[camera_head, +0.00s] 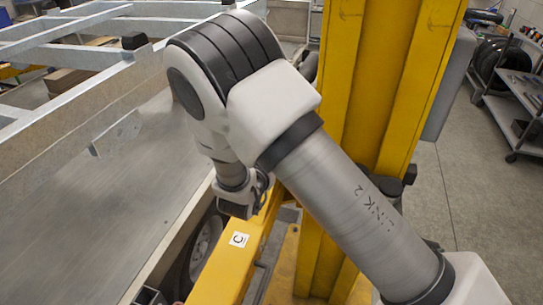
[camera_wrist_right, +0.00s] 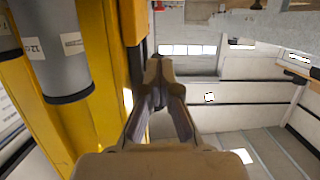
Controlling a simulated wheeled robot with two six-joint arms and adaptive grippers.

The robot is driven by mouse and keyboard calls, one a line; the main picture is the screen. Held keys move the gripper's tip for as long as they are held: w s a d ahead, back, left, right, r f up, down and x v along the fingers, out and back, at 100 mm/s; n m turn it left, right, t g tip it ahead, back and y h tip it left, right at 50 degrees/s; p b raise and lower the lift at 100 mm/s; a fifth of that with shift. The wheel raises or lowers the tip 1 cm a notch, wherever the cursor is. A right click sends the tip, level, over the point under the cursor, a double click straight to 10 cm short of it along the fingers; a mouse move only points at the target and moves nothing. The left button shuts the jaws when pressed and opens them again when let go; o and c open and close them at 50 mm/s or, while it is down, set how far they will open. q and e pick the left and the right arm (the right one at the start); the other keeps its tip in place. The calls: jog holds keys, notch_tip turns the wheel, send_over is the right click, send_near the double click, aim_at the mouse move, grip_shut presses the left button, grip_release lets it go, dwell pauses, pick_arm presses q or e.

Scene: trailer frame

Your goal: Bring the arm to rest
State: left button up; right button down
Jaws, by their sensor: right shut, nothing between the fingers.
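My right arm reaches in from the lower right of the head view. It rises to a bent elbow at upper middle, and its wrist hangs down beside the yellow beam (camera_head: 233,262). The fingers of my right gripper cannot be made out clearly there. In the right wrist view my right gripper (camera_wrist_right: 158,72) shows from behind, its two fingers together with nothing between them. It points past the yellow post (camera_wrist_right: 70,110), which stands close on its left. My left gripper is not in view.
A galvanized trailer frame (camera_head: 75,112) with a grey deck (camera_head: 70,215) fills the left. A thick yellow column (camera_head: 385,90) stands behind my arm. A wheel (camera_head: 206,243) sits below the deck edge. A shelf cart (camera_head: 515,100) stands far right; the floor before it is clear.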

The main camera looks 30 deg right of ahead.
jog(key=s+d+f+n+g+y, duration=0.1)
jog(key=s+f, duration=0.4)
jog(key=f, duration=0.3)
jog(key=s+d+f+n+g+y+b, duration=0.1)
jog(key=s+f+n+g+y, duration=0.1)
jog(key=s+f, duration=0.35)
jog(key=s+f+n+g+y, duration=0.1)
jog(key=s+f, duration=0.2)
jog(key=f, duration=0.6)
jog(key=s+a+f+n+g+y, duration=0.1)
jog(key=s+a+f+g+y, duration=0.1)
jog(key=s, duration=0.4)
jog(key=s+a+f+n+g+y, duration=0.2)
jog(key=s+a+y, duration=0.1)
jog(key=s, duration=0.3)
jog(key=s+a+f+n+g+y, duration=0.1)
jog(key=s+a+f+n+y, duration=0.1)
jog(key=s, duration=0.4)
jog(key=shift+s+a+f+g+y, duration=0.35)
jog(key=shift+a+f, duration=0.2)
jog(key=shift+a, duration=0.7)
jog(key=shift+w, duration=0.1)
